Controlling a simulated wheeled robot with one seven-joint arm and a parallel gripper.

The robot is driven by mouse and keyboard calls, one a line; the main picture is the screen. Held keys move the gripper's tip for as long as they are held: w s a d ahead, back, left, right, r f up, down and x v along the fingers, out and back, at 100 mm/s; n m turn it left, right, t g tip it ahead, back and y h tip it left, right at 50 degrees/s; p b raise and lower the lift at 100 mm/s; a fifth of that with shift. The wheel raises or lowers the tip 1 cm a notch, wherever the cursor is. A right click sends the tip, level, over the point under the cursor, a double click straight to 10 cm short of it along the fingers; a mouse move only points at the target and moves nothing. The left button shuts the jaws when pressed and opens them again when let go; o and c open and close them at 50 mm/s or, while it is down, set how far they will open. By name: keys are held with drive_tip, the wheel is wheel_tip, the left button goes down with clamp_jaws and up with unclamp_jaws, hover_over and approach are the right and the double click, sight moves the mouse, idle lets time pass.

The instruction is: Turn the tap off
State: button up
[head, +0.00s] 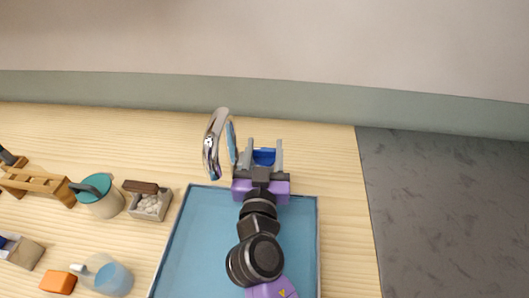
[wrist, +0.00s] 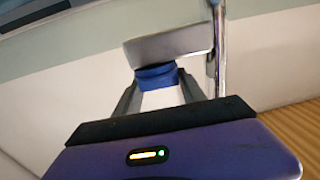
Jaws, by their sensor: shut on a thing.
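The tap (head: 214,140) is a curved chrome spout at the back of the counter, above the far edge of the blue tray. A pale blue strip (head: 231,142) shows beside it; I cannot tell whether it is part of the tap or water. My gripper (head: 264,146) is right of the spout, its fingers pointing to the back wall. It is shut on a blue tap handle (head: 264,157). In the wrist view the blue handle (wrist: 155,76) sits between the fingers, under a grey metal piece (wrist: 170,45), with a chrome pipe (wrist: 219,60) to the right.
The blue tray (head: 190,240) lies under my arm. At left stand a teal-lidded pot (head: 100,204), a small box of white pieces (head: 150,204), a clear jug (head: 112,278), an orange block (head: 58,282) and a wooden rack (head: 38,183). A dark grey surface (head: 450,220) is at right, clear.

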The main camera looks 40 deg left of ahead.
drive_tip(key=shift+m+t+h+b, duration=0.4)
drive_tip(key=shift+m+h+b, duration=0.15)
drive_tip(key=shift+h, duration=0.15)
drive_tip(key=o, duration=1.4)
drive_tip(key=shift+s+d, duration=0.2)
drive_tip(key=shift+s, duration=0.25)
drive_tip(key=shift+b+v, duration=0.8)
drive_tip(key=shift+v, duration=2.6)
